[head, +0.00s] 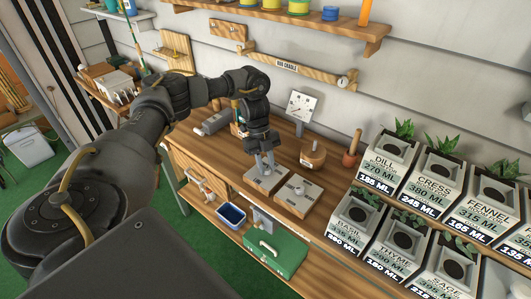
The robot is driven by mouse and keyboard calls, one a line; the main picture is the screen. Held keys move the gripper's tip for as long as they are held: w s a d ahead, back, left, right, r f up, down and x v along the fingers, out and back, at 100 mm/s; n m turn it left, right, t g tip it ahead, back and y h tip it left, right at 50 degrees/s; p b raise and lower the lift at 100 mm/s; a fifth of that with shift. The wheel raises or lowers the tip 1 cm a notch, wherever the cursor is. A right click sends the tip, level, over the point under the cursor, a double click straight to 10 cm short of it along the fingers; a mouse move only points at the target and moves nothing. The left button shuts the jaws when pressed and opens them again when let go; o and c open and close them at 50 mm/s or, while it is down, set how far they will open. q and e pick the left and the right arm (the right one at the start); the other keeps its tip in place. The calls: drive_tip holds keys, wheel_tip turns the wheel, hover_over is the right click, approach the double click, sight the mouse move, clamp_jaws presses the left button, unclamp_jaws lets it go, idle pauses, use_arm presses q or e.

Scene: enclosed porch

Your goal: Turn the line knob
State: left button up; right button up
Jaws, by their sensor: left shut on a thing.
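The right plate (298,198) carries a small knob (299,189). My left gripper (266,163) comes down from above onto the left plate (259,184), fingers pointing down. It is shut on a small knob at that plate, mostly hidden between the fingers. I cannot read any label that tells which is the line knob. My right gripper is not in view.
Labelled herb planters (390,158) fill the right. A blue bin (231,215) and green box (275,250) sit below. A rod cradle (290,66) hangs on the wall.

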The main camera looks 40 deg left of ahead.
use_arm(q)
drive_tip(key=shift+r+m+g+p, duration=0.15)
drive_tip(key=shift+m+g+p, duration=0.25)
drive_tip(key=shift+m+p, duration=0.65)
drive_tip(key=shift+m+y+p, duration=0.3)
drive_tip(key=shift+m+y, duration=0.1)
drive_tip(key=shift+m, duration=0.55)
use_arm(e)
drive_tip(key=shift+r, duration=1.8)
use_arm(q)
drive_tip(key=shift+g, duration=0.3)
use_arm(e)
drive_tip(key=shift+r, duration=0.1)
use_arm(q)
drive_tip(key=o, duration=1)
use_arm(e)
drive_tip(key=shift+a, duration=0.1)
use_arm(q)
drive_tip(key=shift+w, duration=0.1)
drive_tip(key=v, duration=1)
drive_tip(key=shift+r+b, duration=0.25)
drive_tip(key=shift+b, duration=0.15)
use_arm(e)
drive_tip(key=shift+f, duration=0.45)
